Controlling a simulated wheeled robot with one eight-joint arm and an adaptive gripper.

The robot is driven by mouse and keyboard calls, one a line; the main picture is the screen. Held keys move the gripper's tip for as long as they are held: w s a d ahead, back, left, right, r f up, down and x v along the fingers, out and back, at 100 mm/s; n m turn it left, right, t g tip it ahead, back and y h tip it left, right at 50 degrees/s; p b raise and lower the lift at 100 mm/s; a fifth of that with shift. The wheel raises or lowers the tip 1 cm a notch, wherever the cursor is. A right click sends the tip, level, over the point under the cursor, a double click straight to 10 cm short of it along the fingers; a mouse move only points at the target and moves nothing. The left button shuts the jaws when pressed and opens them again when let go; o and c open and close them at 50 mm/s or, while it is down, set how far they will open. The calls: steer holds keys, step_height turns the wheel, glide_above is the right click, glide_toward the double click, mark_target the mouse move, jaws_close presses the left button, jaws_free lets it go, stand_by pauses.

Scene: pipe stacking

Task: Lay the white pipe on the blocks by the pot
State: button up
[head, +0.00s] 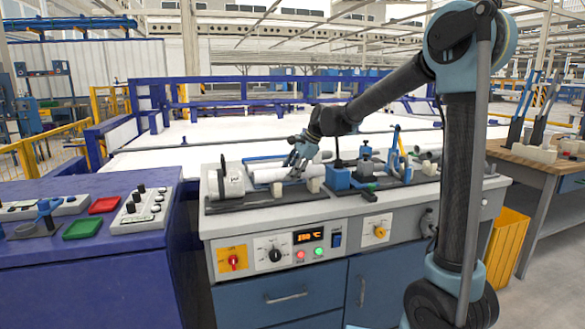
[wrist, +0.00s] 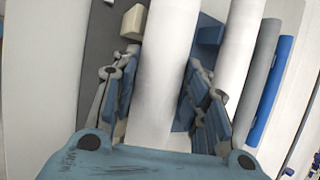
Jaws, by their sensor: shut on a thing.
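My gripper (head: 297,165) is over the left part of the grey workbench, pointing down. In the wrist view its fingers (wrist: 162,100) are on either side of a white pipe (wrist: 168,60) and shut on it. The white pipe also shows in the head view (head: 268,175), lying level to the right of a whitish round body (head: 229,182), which may be the pot. A cream block (wrist: 132,22) and a blue block (wrist: 208,33) show beside the pipe. Cream blocks (head: 314,185) also show in the head view. Whether the pipe touches them is hidden.
A second white pipe (wrist: 239,40), a grey pipe (wrist: 262,75) and a blue pipe (wrist: 272,88) lie alongside. A blue vise (head: 338,179) and other blue tools stand to the right. A purple cabinet (head: 100,265) with trays is at the left.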

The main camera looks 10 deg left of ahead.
steer(key=shift+f, duration=0.3)
steer(key=o, duration=1.2)
